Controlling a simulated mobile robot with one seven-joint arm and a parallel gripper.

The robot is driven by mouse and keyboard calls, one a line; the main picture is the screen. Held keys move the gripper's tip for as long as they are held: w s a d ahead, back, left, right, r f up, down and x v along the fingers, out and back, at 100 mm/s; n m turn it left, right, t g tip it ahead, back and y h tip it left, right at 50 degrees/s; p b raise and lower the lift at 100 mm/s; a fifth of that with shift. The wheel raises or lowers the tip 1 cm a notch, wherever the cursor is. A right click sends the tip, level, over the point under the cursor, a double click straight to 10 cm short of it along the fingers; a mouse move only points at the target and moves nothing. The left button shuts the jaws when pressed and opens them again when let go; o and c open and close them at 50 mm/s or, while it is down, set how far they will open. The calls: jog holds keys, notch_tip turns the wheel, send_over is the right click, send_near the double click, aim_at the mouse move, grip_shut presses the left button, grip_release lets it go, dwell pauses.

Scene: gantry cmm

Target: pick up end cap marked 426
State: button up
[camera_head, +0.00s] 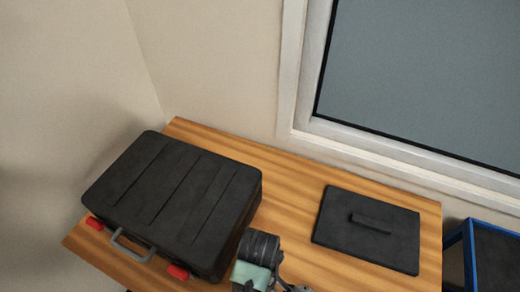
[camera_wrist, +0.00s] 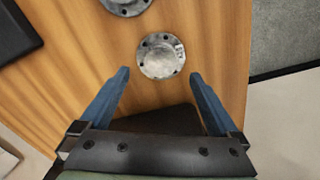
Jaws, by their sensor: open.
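A round grey metal end cap (camera_wrist: 161,56) with bolt holes around its rim lies flat on the wooden table in the wrist view. It has a small pale mark at its upper right, too small to read as a number. A second similar end cap (camera_wrist: 126,4) is cut off by the top edge. My gripper (camera_wrist: 158,76) is open, its two blue fingers apart and empty. The nearer end cap appears just beyond the fingertips, between their lines, and not held. In the head view my wrist shows at the bottom centre, and the fingers are hidden.
A large black case (camera_head: 175,195) with red latches and a grey handle stands on the left of the wooden table (camera_head: 285,185). A black plate with a raised grip (camera_head: 345,235) lies on the right. A blue-framed cart (camera_head: 470,255) stands beyond the table's right end.

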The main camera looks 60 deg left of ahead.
jog(key=f, duration=0.4)
jog(key=shift+d+f, duration=0.2)
jog(key=shift+f, duration=0.05)
grip_shut()
